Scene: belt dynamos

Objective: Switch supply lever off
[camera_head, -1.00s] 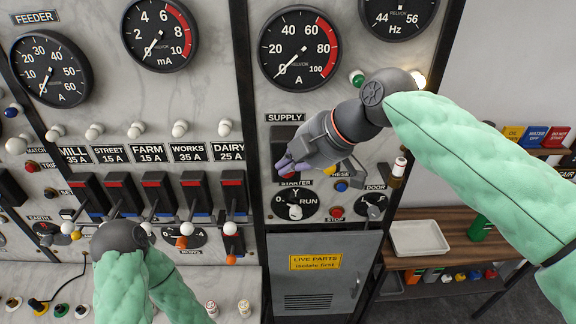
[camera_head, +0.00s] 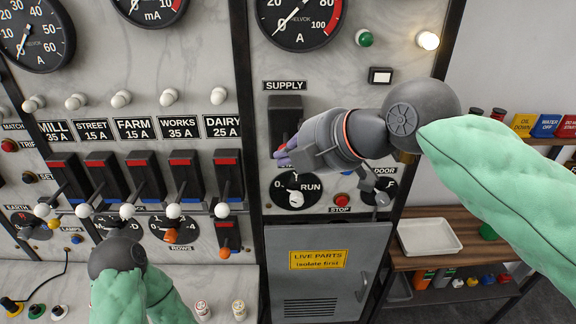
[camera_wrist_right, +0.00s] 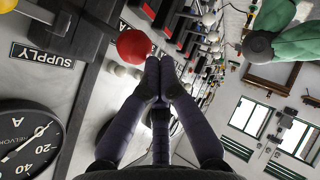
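The supply lever is a dark switch (camera_head: 284,113) under the SUPPLY label. In the right wrist view its black arm ends in a red ball knob (camera_wrist_right: 133,46), near the SUPPLY label (camera_wrist_right: 42,55). My right gripper (camera_head: 282,157) is in front of the lower part of this switch and hides the knob in the head view. In the wrist view the right gripper's fingertips (camera_wrist_right: 164,75) are together, just beside the red knob, with nothing seen between them. Whether they touch the knob I cannot tell. My left arm's grey wrist (camera_head: 118,257) is at lower left; its gripper's fingers are hidden.
A row of feeder levers (camera_head: 150,175) with white knobs is to the left. The START/RUN rotary switch (camera_head: 295,190) and red STOP button (camera_head: 343,199) are just below my right gripper. A grey cabinet door (camera_head: 318,285) is underneath. A white tray (camera_head: 430,238) stands on a bench at right.

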